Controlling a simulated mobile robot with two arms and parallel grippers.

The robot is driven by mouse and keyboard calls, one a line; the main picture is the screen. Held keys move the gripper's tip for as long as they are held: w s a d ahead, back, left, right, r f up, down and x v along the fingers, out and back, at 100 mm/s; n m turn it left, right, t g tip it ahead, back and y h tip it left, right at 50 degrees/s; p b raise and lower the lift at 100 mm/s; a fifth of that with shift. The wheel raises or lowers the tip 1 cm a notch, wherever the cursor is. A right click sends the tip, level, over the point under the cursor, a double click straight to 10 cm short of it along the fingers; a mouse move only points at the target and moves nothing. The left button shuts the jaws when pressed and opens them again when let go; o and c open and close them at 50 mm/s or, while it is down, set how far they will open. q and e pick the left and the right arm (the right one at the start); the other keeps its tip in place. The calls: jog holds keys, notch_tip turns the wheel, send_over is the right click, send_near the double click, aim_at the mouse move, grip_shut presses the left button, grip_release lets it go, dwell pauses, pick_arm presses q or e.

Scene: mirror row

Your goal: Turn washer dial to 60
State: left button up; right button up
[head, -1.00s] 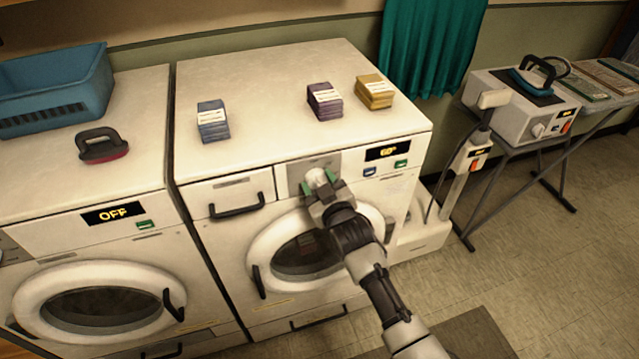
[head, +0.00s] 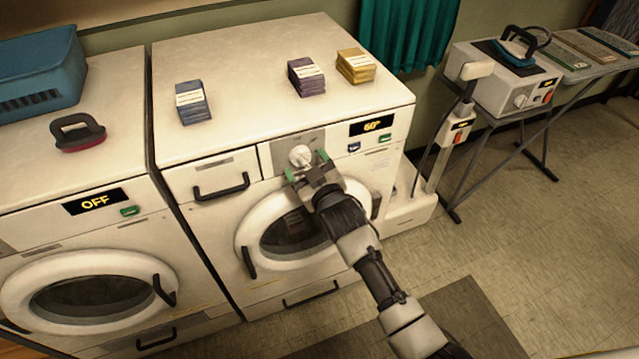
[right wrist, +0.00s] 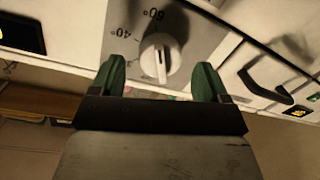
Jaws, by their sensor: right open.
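The washer dial (head: 301,155) is a round white knob on a grey panel of the right-hand washer (head: 215,140). In the right wrist view the dial (right wrist: 160,58) shows marks for 40° and 60° around it. Its raised grip runs up and down in that view. The washer's display (head: 372,125) reads 60°. My right gripper (head: 306,168) is open just in front of and below the dial. In the right wrist view its green fingertips (right wrist: 160,82) are apart on either side of the knob, with gaps, touching nothing. My left gripper is not in view.
Blue, purple and yellow packs stand on the washer top; the blue pack (head: 192,102) is leftmost. The left machine (head: 75,225) shows OFF and carries a blue basket (head: 40,75) and a black-handled iron-like object (head: 77,132). Floor (head: 500,220) is free at right.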

jog(key=b+v, duration=0.1)
jog(key=v, duration=0.8)
jog(key=s+d+f+m+g+h, duration=0.1)
jog(key=s+d+f+g, duration=0.2)
jog(key=f, duration=0.8)
jog(key=s+d+f+m+g+h, duration=0.15)
jog(key=s+f, duration=0.25)
jog(key=f, duration=0.6)
jog(key=s+d+f+g+h, duration=0.2)
jog(key=s+d+f+g, duration=0.15)
jog(key=f, duration=0.75)
jog(key=s+d+f+m+g, duration=0.1)
jog(key=s+d+f+g, duration=0.1)
jog(key=s+f, duration=0.4)
jog(key=s+d+f+m+g+h, duration=0.1)
jog(key=s+d+f+g, duration=0.2)
jog(key=s, duration=1.3)
jog(key=s+d+f+m+g+h, duration=0.1)
jog(key=s+d+f+g, duration=0.1)
jog(key=s+d+f, duration=0.4)
jog(key=s+f, duration=0.3)
jog(key=s, duration=0.2)
jog(key=shift+s, duration=0.25)
